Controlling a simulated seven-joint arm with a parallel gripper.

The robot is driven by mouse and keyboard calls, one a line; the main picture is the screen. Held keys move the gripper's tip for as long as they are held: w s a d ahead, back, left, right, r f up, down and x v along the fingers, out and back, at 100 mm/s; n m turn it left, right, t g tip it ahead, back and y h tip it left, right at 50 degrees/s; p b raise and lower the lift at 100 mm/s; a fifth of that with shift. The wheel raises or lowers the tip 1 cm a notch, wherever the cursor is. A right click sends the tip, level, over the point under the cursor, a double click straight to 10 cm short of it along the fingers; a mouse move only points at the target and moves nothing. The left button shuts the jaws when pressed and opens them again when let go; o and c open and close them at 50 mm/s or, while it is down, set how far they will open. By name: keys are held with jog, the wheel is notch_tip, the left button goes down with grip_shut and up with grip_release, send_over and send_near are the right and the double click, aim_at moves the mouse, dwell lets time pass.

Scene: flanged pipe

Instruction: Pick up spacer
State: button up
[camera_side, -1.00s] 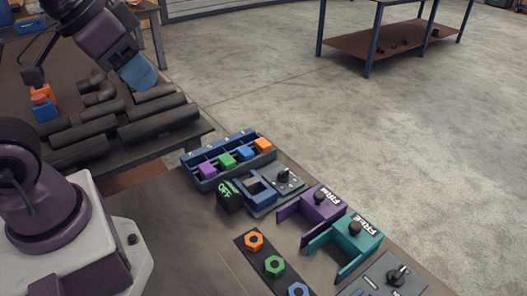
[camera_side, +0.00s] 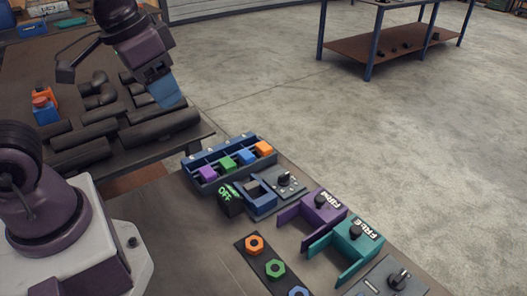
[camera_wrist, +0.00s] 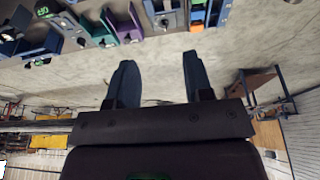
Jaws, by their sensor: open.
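I cannot tell for sure which thing is the spacer. Small purple, green, blue and orange blocks (camera_side: 227,163) sit in separate compartments of a blue tray (camera_side: 197,187) in the side view. Hex rings in orange (camera_side: 254,236), green (camera_side: 267,268) and blue lie on a dark strip at the front. My gripper (camera_side: 170,97) hangs above the dark pipes, to the left of and above the tray. In the wrist view its two fingers (camera_wrist: 157,72) are apart, with nothing between them.
Dark pipes (camera_side: 160,124) lie on the left table. Beside the tray stand an OFF sign (camera_side: 231,199), a blue bracket (camera_side: 258,197), a purple holder (camera_side: 318,208) and a teal holder (camera_side: 354,236) with black knobs. A shelf table (camera_side: 398,42) stands at the back. The floor between is clear.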

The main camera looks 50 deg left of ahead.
jog(key=w+a+f+n+g, duration=0.1)
jog(key=w+f+n+g, duration=0.4)
jog(key=w, duration=0.6)
jog(key=n+t+y, duration=0.2)
jog(key=n+y, duration=0.1)
jog(key=n, duration=1)
send_near(264, 146)
jog(key=x, duration=0.8)
jog(key=shift+a+f, duration=0.15)
jog(key=shift+f, duration=0.1)
jog(key=shift+c, duration=0.2)
jog(key=c, duration=0.7)
